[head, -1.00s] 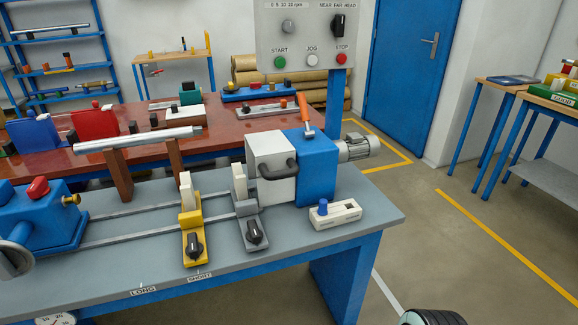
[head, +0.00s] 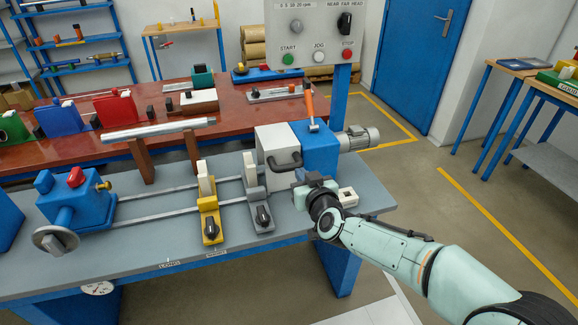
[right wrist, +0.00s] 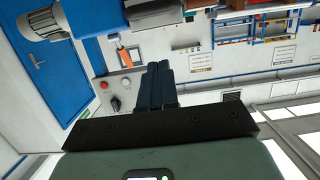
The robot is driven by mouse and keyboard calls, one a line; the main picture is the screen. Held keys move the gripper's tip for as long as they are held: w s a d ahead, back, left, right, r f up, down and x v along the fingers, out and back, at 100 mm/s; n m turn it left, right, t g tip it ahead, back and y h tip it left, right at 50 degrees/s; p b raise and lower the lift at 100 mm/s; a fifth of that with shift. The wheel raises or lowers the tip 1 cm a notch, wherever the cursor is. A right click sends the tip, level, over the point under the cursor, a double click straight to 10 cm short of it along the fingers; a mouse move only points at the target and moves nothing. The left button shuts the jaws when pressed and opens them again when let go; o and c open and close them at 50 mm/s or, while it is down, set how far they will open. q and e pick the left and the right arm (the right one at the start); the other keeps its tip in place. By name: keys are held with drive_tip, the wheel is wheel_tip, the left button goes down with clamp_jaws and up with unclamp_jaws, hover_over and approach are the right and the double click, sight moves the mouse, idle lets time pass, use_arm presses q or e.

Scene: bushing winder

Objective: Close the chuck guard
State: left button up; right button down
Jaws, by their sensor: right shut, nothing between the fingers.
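The chuck guard (head: 272,145) is a pale grey box with a dark bar handle (head: 286,163) on its front. It sits against the left side of the blue headstock (head: 320,152) in the head view. An orange-handled lever (head: 310,103) stands on top of the headstock. My right gripper (head: 313,180) is in front of the headstock, just right of the handle, and appears apart from it. In the right wrist view its dark fingers (right wrist: 160,85) are together with nothing between them. My left gripper is not in view.
A control panel (head: 318,38) stands behind the headstock. A white block (head: 348,197) is partly hidden by my right arm. A yellow support (head: 209,215) and a grey support (head: 256,200) stand left of the gripper. A motor (head: 358,138) juts right.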

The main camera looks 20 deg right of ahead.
drive_tip(key=w+f+b, duration=0.2)
drive_tip(key=w+f, duration=0.3)
drive_tip(key=w, duration=0.4)
drive_tip(key=shift+w+f, duration=0.25)
drive_tip(key=shift+w, duration=0.15)
drive_tip(key=shift+a, duration=0.1)
